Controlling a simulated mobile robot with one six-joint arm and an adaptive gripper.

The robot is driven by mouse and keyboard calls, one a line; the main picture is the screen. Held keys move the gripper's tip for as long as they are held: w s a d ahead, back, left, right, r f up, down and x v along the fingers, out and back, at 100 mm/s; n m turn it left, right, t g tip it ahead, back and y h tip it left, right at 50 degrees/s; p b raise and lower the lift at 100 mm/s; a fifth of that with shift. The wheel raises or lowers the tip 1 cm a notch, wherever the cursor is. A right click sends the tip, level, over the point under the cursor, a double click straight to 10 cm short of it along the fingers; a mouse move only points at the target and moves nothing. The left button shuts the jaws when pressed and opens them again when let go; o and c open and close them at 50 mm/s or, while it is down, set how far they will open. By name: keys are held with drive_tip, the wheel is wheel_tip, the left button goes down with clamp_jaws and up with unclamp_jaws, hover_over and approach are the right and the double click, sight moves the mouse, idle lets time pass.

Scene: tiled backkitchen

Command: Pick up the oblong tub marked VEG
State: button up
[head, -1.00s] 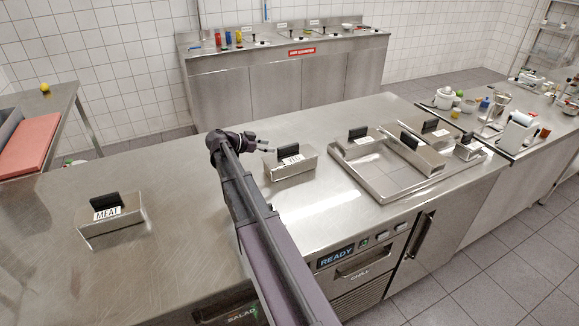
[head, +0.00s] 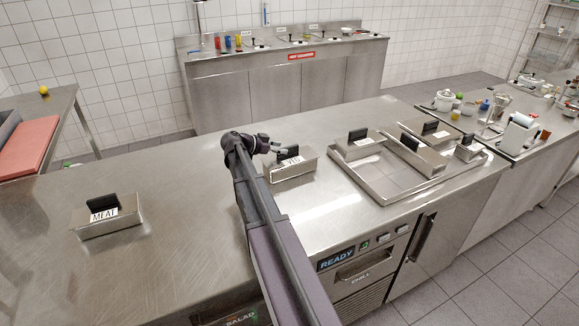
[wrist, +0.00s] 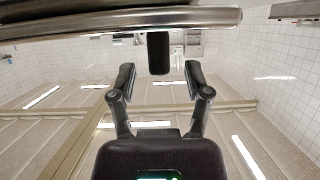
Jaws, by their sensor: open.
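The oblong steel tub marked VEG (head: 297,172) stands on the steel counter in the head view, with a black upright handle (head: 286,155) and a white label. My gripper (head: 277,146) is open and empty, beside the left end of the handle. In the wrist view a black block (wrist: 158,53), which looks like that handle, shows beyond and between the spread fingertips (wrist: 159,75). I cannot tell whether either finger touches it.
The MEAT tub (head: 108,222) stands alone on the left. A shallow steel tray (head: 375,194) right of the VEG tub holds several similar handled tubs. The counter (head: 175,185) between MEAT and my arm is clear.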

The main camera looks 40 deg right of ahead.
drive_tip(key=shift+b+x, duration=0.35)
drive_tip(key=shift+x, duration=1.1)
clamp_jaws()
